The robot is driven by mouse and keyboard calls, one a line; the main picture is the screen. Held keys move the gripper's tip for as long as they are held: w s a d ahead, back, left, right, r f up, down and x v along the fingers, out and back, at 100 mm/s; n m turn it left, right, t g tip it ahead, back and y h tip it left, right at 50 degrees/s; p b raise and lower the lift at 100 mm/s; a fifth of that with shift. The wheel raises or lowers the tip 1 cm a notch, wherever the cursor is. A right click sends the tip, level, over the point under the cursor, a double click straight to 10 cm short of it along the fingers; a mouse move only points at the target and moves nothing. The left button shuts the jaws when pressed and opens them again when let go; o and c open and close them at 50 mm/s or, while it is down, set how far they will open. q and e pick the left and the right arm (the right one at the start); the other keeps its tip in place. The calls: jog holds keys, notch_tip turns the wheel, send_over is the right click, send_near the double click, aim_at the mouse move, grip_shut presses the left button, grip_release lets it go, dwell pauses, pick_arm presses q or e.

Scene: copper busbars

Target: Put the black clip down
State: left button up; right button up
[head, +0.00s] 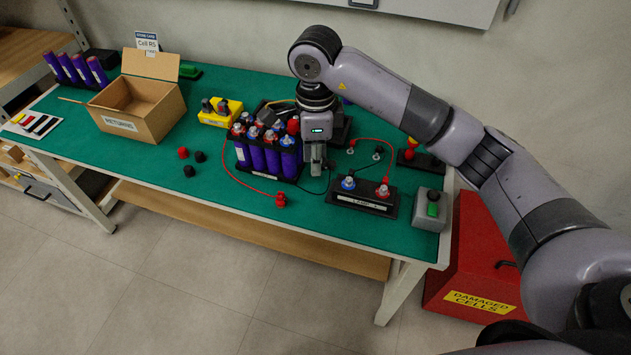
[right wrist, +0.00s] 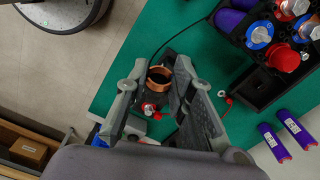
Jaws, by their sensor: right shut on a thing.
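My right gripper (head: 316,168) is shut on the black clip, just right of the battery pack's front corner and above the green table. In the right wrist view the clip's black body with a copper-coloured jaw (right wrist: 158,77) shows between the two fingers of the right gripper (right wrist: 165,100). A thin black cable arcs up from it there. In the head view the gripper hides most of the clip. My left gripper is not in view.
The battery pack of purple cells (head: 257,156) stands close left of the gripper. A red clip (head: 280,200) lies in front. An open carton (head: 137,108) stands left.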

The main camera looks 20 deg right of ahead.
notch_tip(320, 180, up, 4)
jog(key=shift+r, duration=0.25)
jog(key=shift+s+d+f+n, duration=0.15)
jog(key=shift+s+d+n, duration=0.2)
jog(key=shift+n, duration=0.35)
jog(key=s+d+f+n, duration=0.2)
jog(key=s+n, duration=0.4)
jog(key=n, duration=0.3)
jog(key=s+d+f+n, duration=0.2)
jog(key=s+n, duration=0.5)
jog(key=n, duration=0.3)
jog(key=shift+s+d+f+p, duration=0.15)
jog(key=shift+s+d+p, duration=0.05)
jog(key=shift+s+p, duration=0.1)
jog(key=shift+w, duration=0.1)
